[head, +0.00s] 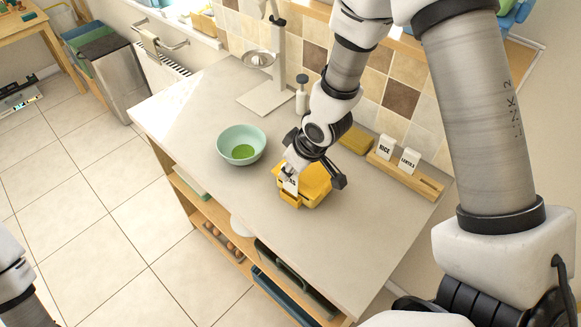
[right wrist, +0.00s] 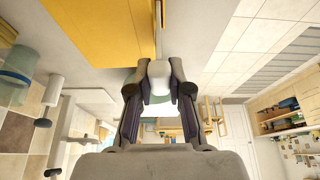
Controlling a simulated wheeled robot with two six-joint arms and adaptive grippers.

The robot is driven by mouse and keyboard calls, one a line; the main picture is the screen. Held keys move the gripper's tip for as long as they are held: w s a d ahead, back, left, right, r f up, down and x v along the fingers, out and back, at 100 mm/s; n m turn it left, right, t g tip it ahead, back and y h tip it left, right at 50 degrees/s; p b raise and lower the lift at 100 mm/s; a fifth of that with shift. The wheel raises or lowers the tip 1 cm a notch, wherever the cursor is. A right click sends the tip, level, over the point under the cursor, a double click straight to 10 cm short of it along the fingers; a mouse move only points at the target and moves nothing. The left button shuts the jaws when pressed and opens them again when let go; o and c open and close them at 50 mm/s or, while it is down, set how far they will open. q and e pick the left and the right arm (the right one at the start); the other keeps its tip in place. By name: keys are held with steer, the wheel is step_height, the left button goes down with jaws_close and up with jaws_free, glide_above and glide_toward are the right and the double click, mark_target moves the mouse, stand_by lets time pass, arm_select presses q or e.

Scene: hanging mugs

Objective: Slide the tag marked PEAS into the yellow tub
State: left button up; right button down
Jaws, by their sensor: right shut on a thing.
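The yellow tub (head: 318,183) stands on the counter right of the mint bowl, partly hidden by my right gripper. It also shows at the top left of the right wrist view (right wrist: 105,30). My right gripper (head: 291,172) is shut on a white tag (head: 290,186) and holds it upright at the tub's front. The letters "AS" show on it; the rest is covered. In the right wrist view, the white tag (right wrist: 159,75) is between the fingertips, beside the tub's edge. I cannot tell whether it touches the tub. Only part of my left arm shows at the lower left.
A wooden rack (head: 425,184) holds tags marked RICE (head: 385,147) and LENTILS (head: 408,160). A yellow block (head: 356,139) lies by the tiled wall. The mint bowl (head: 241,137) with something green stands left of the tub. The counter's right front is clear.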

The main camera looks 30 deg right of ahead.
mark_target(291, 192)
steer(key=shift+f, duration=0.1)
steer(key=shift+f+b, duration=0.35)
steer(key=shift+f+b, duration=1.15)
steer(key=shift+f, duration=0.3)
steer(key=c, duration=1)
jaws_free()
steer(key=shift+r, duration=0.1)
steer(key=v, duration=0.7)
steer(key=shift+s+r, duration=0.15)
steer(key=shift+r, duration=0.05)
